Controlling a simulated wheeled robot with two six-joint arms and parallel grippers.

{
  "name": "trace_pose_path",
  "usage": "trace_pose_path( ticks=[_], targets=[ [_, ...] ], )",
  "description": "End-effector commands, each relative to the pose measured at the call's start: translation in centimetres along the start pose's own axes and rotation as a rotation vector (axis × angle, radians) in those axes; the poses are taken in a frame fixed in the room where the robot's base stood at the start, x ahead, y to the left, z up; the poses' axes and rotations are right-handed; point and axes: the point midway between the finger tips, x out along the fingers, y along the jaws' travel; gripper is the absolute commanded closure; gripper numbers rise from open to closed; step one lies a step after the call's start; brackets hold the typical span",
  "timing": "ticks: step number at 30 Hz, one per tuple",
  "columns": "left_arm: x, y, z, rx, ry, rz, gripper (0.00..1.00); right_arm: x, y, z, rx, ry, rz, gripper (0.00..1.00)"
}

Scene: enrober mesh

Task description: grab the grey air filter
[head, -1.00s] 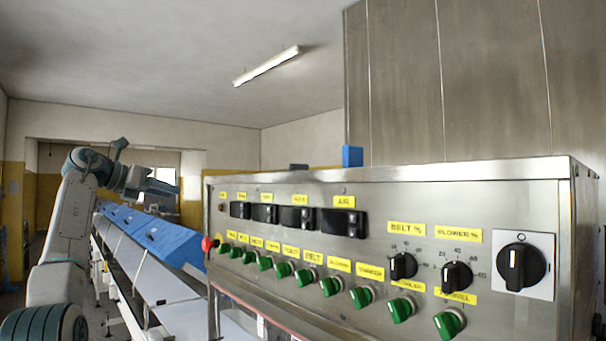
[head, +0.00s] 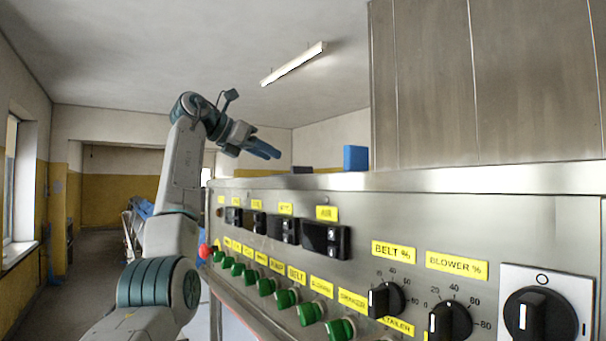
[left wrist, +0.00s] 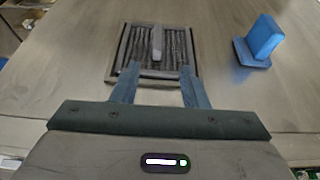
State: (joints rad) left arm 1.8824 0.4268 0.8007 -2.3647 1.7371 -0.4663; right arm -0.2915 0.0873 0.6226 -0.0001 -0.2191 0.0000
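The grey air filter (left wrist: 126,56) lies on the steel top in the left wrist view. It is a square dark frame with pleats and a lighter grey upright handle (left wrist: 157,43) in its middle. A small dark shape behind the cabinet edge in the head view (head: 302,170) seems to be part of it. My left gripper (left wrist: 160,69) is open, with its fingers spread apart at the filter's near edge in the picture and nothing between them. In the head view my left gripper (head: 274,152) is above the cabinet top, left of the dark shape. My right gripper is not in view.
A blue block on a base (left wrist: 264,37) stands right of the filter; it also shows in the head view (head: 355,158). The steel control panel (head: 380,215) with green switches and black knobs fills the lower right. A tall steel wall (head: 480,80) rises behind it.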

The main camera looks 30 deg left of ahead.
Motion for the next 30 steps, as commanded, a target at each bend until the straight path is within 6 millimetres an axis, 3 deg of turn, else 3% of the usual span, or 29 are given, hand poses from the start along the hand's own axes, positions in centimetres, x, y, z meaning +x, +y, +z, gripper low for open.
trace_pose_path(
  ticks=[3, 6, 16, 26, 30],
  targets=[
    [1.9, 0.0, 0.2, 0.000, 0.002, -0.002, 0.60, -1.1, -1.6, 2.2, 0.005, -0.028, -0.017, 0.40],
    [2.8, 0.1, 0.1, 0.000, 0.001, -0.001, 0.60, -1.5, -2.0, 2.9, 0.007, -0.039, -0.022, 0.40],
    [7.0, 0.5, 0.1, -0.001, 0.002, -0.001, 0.60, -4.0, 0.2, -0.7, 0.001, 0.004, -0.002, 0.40],
    [7.8, 0.5, -0.1, -0.001, 0.000, 0.000, 0.60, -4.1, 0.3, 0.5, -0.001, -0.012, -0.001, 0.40],
    [7.8, 0.5, -0.1, -0.001, 0.000, 0.000, 0.88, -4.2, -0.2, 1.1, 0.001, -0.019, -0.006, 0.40]
  ],
)
